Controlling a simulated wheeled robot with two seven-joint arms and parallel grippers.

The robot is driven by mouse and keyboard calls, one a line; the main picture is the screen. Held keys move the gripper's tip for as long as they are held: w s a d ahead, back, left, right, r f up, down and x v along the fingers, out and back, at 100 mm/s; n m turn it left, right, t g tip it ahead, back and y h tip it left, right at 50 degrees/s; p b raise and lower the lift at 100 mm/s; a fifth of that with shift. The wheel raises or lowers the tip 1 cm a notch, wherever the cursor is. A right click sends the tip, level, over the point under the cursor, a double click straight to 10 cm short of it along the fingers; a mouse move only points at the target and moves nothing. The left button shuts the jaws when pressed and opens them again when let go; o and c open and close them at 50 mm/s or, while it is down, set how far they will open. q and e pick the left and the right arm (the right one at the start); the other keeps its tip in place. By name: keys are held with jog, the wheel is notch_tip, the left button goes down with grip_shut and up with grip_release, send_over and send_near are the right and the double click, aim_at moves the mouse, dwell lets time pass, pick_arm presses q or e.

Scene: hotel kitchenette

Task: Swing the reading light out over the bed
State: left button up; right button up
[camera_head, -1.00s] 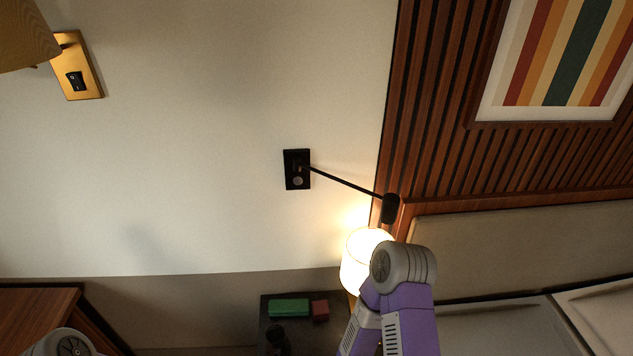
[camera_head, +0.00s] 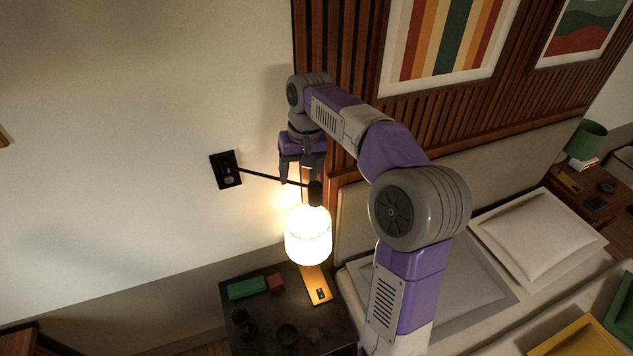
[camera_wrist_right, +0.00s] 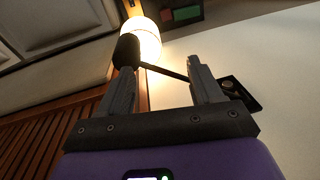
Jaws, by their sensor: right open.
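The reading light has a black wall plate (camera_head: 226,169), a thin black arm (camera_head: 262,176) and a small dark head (camera_head: 315,193). Its arm slants right along the wall, with the head near the edge of the wood panel. My right gripper (camera_head: 296,178) is open, fingers pointing down at the arm close to the head. In the right wrist view, the arm (camera_wrist_right: 168,73) crosses between the open fingers (camera_wrist_right: 161,66), and the head (camera_wrist_right: 127,50) is by the left fingertip. I cannot tell whether they touch. The bed's pillow (camera_head: 540,232) lies to the right. My left gripper is out of view.
A glowing lamp (camera_head: 308,235) stands just below the light's head, over a dark nightstand (camera_head: 255,318). A green box (camera_head: 247,288) and a red box (camera_head: 275,282) lie on it. The padded headboard (camera_head: 455,175) runs right. The wall to the left is bare.

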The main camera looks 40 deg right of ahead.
aim_at(314, 185)
jog(key=shift+g+h, duration=0.5)
jog(key=shift+h, duration=0.1)
jog(key=d, duration=0.1)
jog(key=s+d+f, duration=0.1)
jog(key=d, duration=0.1)
jog(key=shift+s+d+f, duration=0.2)
jog(key=shift+d+f, duration=0.05)
notch_tip(314, 185, down, 7)
jog(key=shift+a+r, duration=0.1)
jog(key=shift+c, duration=0.3)
jog(key=shift+r, duration=0.1)
grip_shut()
